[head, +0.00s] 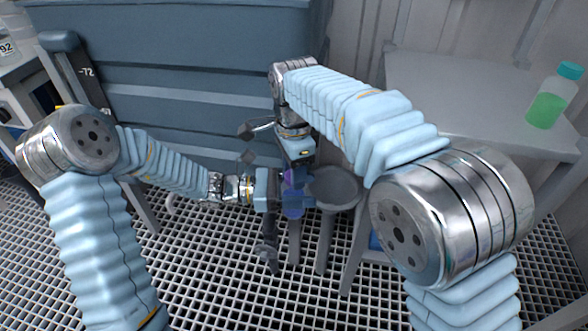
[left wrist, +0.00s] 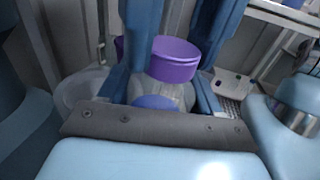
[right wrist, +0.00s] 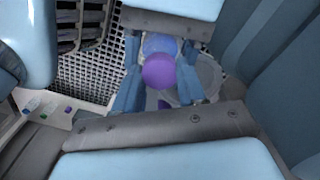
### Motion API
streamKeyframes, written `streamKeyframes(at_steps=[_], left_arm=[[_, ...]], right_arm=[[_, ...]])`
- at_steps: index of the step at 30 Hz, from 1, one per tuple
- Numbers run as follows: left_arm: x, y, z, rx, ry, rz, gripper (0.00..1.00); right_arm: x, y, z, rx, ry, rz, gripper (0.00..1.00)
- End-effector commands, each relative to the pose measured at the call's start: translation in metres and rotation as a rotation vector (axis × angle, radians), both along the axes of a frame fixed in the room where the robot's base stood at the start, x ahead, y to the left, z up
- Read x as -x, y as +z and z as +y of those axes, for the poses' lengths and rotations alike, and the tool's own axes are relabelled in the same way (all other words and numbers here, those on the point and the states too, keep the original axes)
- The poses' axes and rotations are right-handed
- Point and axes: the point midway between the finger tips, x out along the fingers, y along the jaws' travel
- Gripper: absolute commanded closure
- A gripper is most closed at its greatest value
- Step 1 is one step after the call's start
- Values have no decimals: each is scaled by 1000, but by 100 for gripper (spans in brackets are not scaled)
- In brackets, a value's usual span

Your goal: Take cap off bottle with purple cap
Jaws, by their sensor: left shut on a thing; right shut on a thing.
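The bottle (head: 293,203) with blue-violet contents is upright in the air at the middle of the head view. Its purple cap (left wrist: 176,58) is at the top, and it also shows between the fingers in the right wrist view (right wrist: 158,72). My left gripper (head: 272,191) comes from the left and is shut on the bottle's body. My right gripper (head: 293,165) reaches down from above and is shut on the cap. Fingers partly hide both. I cannot tell whether the cap still sits on the bottle neck.
A grey table (head: 465,95) stands at the right. A bottle with a teal cap and green liquid (head: 548,101) stands on it. A round grey stool seat (head: 333,188) is just right of the held bottle. A blue-grey cabinet (head: 180,60) stands behind. The floor is grating.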

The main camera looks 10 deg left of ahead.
Motion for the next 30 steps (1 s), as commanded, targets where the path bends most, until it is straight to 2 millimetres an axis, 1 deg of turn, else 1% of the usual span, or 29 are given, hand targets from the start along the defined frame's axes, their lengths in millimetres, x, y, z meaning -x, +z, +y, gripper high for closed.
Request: streamKeyframes(at_steps=[5, 6, 8, 9, 11, 12, 14, 15, 17, 18, 21, 24, 26, 27, 30], left_arm=[[0, 0, 0, 1, 0, -1, 100], [0, 0, 0, 1, 0, -1, 100], [0, 0, 0, 1, 0, -1, 100], [0, 0, 0, 1, 0, -1, 100], [0, 0, 0, 1, 0, -1, 100], [0, 0, 0, 1, 0, -1, 100], [0, 0, 0, 1, -1, -1, 100], [0, 0, 0, 1, -1, -1, 100], [0, 0, 0, 1, -1, -1, 100], [0, 0, 0, 1, -1, -1, 100], [0, 0, 0, 1, -1, -1, 100], [0, 0, 0, 1, -1, -1, 100], [0, 0, 0, 1, -1, -1, 100], [0, 0, 0, 1, -1, -1, 100], [0, 0, 0, 1, -1, -1, 100]], right_arm=[[-1, 1, -1, -6, 549, 1, 97], [-1, 1, -1, -5, 686, 0, 97], [-1, 1, -1, -6, 891, -1, 97], [-1, 1, -1, -6, 1026, -1, 97], [-1, 1, -1, -6, 1228, -3, 97], [-1, 1, -1, -6, 1362, -2, 97], [-1, 1, -1, -6, 1564, -2, 97], [-1, 1, 0, -7, 1696, -2, 97], [-1, 1, 0, -7, 1895, -2, 97], [-1, 2, 0, -7, 2024, -3, 97], [-1, 2, 0, -6, 2308, -4, 97], [-1, 2, 0, -5, 2511, -4, 97], [-1, 2, 0, -4, 2589, -2, 97], [-1, 2, 0, -4, 2622, -4, 97], [0, 2, 0, -4, 2614, -3, 97]])
